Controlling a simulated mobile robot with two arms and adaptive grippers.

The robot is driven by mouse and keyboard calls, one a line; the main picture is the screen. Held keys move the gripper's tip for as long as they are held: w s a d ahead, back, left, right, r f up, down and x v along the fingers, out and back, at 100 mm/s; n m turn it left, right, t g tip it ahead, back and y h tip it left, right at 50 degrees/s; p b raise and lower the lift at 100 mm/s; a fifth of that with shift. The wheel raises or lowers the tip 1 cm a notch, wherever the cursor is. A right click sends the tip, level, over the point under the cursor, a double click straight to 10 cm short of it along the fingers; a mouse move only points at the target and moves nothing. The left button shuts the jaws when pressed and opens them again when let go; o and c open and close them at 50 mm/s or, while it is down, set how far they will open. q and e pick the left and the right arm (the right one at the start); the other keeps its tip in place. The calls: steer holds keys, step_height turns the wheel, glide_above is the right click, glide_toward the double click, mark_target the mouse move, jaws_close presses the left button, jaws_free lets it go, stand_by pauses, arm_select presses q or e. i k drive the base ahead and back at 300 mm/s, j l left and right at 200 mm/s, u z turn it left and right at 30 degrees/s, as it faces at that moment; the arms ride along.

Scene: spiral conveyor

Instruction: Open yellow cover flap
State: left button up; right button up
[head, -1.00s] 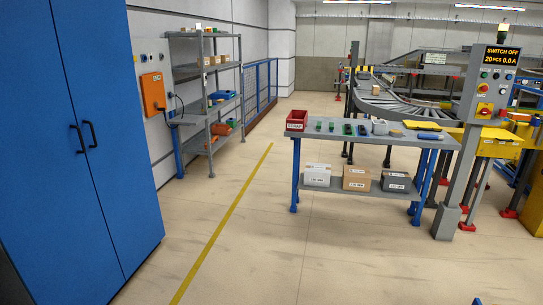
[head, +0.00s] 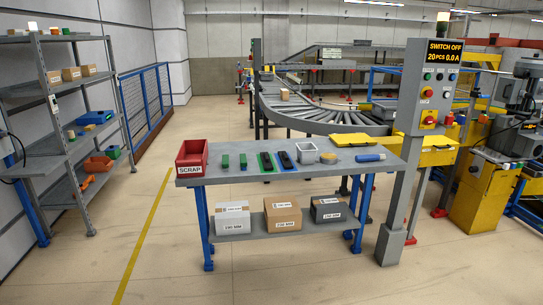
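Yellow parts show behind and to the right of the workbench. A flat yellow plate (head: 350,140) lies at the bench's back right edge. A yellow box-like housing (head: 437,150) stands just right of the grey control post, partly hidden by it. I cannot tell for certain which of these is the cover flap. Both look flat on top, with no raised lid visible. Neither of my grippers is in view.
The grey workbench (head: 245,180) holds a red scrap bin (head: 191,158) and small parts, with boxes on its lower shelf. The control post (head: 404,180) reads "SWITCH OFF". A roller conveyor (head: 300,118) curves behind. A grey machine (head: 526,95) stands right. Floor (head: 270,285) in front is clear.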

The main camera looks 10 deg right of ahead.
mark_target(360, 139)
steer(key=i+l, duration=0.2)
steer(key=i, duration=0.2)
steer(key=i+l, duration=0.25)
steer(key=i, duration=0.15)
steer(key=i+l, duration=0.2)
steer(key=i, duration=0.25)
steer(key=i+l+z, duration=0.1)
steer(key=i+l, duration=0.15)
steer(key=i, duration=0.15)
